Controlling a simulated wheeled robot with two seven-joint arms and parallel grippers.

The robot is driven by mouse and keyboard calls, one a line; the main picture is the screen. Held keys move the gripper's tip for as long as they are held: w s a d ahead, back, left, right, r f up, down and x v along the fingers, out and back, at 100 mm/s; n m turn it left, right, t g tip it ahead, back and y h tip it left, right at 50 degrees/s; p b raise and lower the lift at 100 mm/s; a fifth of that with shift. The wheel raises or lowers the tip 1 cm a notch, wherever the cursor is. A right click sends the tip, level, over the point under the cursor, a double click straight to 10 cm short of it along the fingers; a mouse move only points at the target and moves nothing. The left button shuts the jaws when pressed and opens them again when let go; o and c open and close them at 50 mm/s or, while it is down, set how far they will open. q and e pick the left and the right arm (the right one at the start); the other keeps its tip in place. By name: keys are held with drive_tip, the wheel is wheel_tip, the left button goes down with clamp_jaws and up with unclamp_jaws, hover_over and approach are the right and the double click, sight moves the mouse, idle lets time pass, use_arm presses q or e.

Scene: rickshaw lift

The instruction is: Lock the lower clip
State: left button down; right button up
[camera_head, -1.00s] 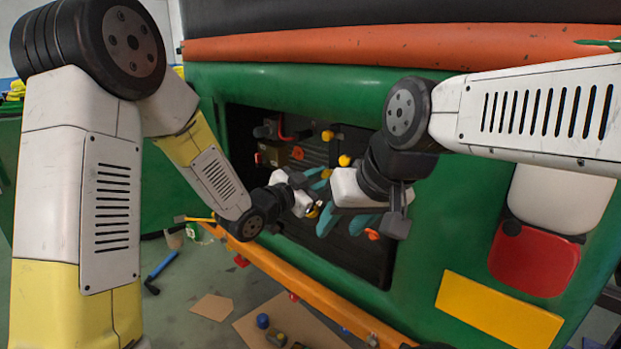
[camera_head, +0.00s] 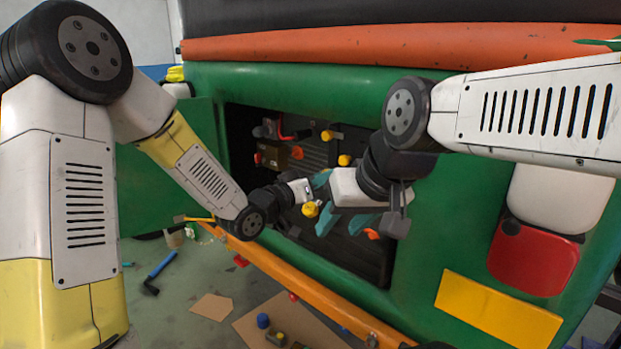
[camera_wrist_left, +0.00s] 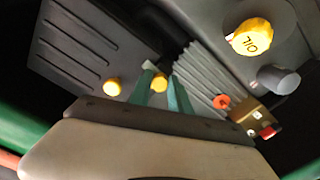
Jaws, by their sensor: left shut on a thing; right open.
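My left gripper (camera_head: 322,179) reaches into the open compartment from the left. In the left wrist view, its teal fingers (camera_wrist_left: 166,94) are shut around a small yellow knob (camera_wrist_left: 159,82) that looks like the end of a clip. The clip's arm is mostly hidden, and its lock state cannot be told. In the head view, yellow knobs show at the upper (camera_head: 327,135) and lower (camera_head: 344,160) clip positions, the lower one close to my left fingertips. My right gripper (camera_head: 347,223) is open and empty, lower and to the right.
A yellow oil cap (camera_head: 310,209) sits just below my left gripper. An orange part (camera_head: 298,153) and a brown block (camera_head: 275,155) are at upper left. The green compartment frame (camera_head: 405,262) and orange bar (camera_head: 310,300) border the opening. My two grippers are close together.

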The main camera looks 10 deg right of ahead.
use_arm(q)
drive_tip(key=shift+n, duration=0.8)
drive_tip(key=c, duration=1.2)
unclamp_jaws()
drive_tip(key=v, duration=0.7)
drive_tip(key=shift+s+a, duration=0.25)
drive_tip(key=shift+a, duration=0.1)
